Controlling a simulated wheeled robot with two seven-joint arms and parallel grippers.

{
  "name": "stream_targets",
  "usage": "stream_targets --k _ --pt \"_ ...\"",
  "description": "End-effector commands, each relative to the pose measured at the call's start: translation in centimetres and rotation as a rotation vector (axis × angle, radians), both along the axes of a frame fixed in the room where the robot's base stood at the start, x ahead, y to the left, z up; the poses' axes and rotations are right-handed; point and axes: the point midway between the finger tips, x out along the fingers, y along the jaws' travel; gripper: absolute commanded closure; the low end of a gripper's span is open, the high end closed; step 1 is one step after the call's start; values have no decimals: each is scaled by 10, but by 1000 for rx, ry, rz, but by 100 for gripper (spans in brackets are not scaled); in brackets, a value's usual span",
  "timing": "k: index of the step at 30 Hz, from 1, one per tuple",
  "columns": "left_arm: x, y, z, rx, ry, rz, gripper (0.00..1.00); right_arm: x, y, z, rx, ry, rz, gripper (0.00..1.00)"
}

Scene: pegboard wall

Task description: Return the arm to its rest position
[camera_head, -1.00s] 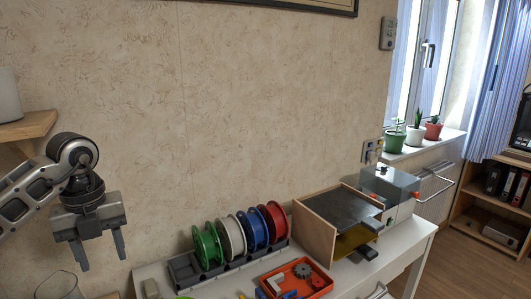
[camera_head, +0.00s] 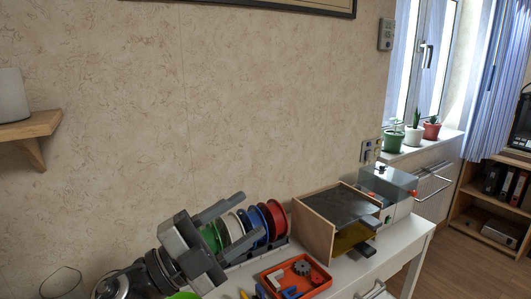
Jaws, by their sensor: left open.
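My left gripper (camera_head: 252,215) is in the lower middle of the head view, with its arm (camera_head: 125,283) coming in from the bottom left. Its two grey fingers are spread apart and point to the right and up. They overlap the filament spools in the picture: green (camera_head: 209,237), white (camera_head: 233,227), blue (camera_head: 253,223) and red (camera_head: 274,220). Nothing shows held between the fingers. I cannot tell whether the gripper touches the spools or is just in front of them. It hides the left part of the spool rack.
A red tray (camera_head: 324,287) with small parts stands in front of the spools on the white table (camera_head: 412,240). A wooden-sided box (camera_head: 315,235) and a grey machine (camera_head: 388,187) stand to the right. A wooden shelf (camera_head: 35,127) is on the left wall.

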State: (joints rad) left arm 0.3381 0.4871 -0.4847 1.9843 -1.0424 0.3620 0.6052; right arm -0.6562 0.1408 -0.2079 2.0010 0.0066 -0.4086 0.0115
Motion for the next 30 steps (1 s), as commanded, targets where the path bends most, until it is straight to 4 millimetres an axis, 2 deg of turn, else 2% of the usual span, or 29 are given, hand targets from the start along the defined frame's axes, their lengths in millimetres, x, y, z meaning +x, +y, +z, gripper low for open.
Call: stream_targets --k 2,5,8,9,12,15,18,24,30 --pt "10 30 -1 -211 130 186 52 -1 0 -1 -1 3 0 64" --pt "20 78 -28 -402 345 441 52 -1 0 -1 -1 3 0 64" --pt "14 123 -83 -511 620 695 52 -1 0 -1 -1 3 0 64" --pt "5 138 -109 -531 739 787 52 -1 0 -1 -1 4 0 64" --pt "-29 161 -169 -531 1023 965 52 -1 0 -1 -1 4 0 64" --pt "-65 170 -211 -493 1241 1072 52 -1 0 -1 -1 4 0 64" --pt "-97 172 -238 -447 1410 1134 52 -1 0 -1 -1 4 0 64" --pt "-153 171 -271 -350 1667 1197 52 -1 0 -1 0 4 1 64" --pt "-205 165 -290 -245 1881 1217 52 -1 0 -1 0 4 1 64"
